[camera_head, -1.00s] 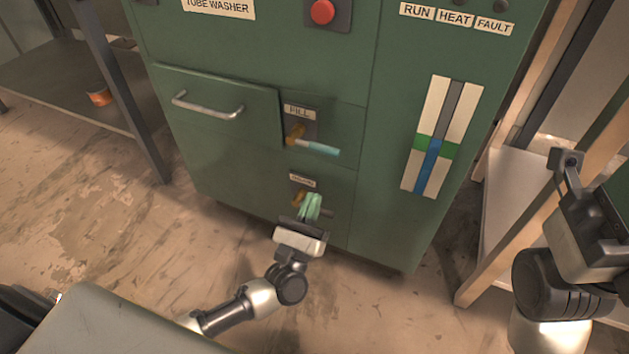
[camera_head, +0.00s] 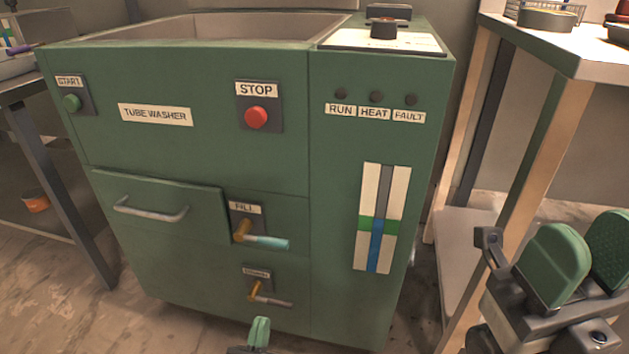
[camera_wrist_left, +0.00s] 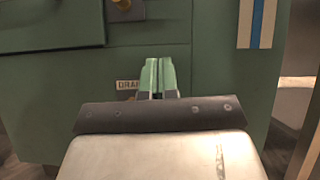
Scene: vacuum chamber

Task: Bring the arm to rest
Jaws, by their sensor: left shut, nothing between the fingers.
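My left gripper (camera_head: 259,334) shows only by its green fingertip at the bottom edge of the head view, in front of the tube washer (camera_head: 190,250) and below the drain valve handle (camera_head: 268,296). It is apart from that handle. In the left wrist view its two green fingers (camera_wrist_left: 160,76) are shut together and empty, partly covering the drain label (camera_wrist_left: 127,85). My right gripper (camera_head: 584,258) is at the lower right of the head view, its two green finger pads apart with nothing seen between them.
The fill valve handle (camera_head: 262,241) sticks out above the drain handle. A drawer handle (camera_head: 150,210) is to its left. A green-edged bench (camera_head: 556,60) stands at the right, close behind my right gripper. A dark shelf unit (camera_head: 58,195) stands at the left.

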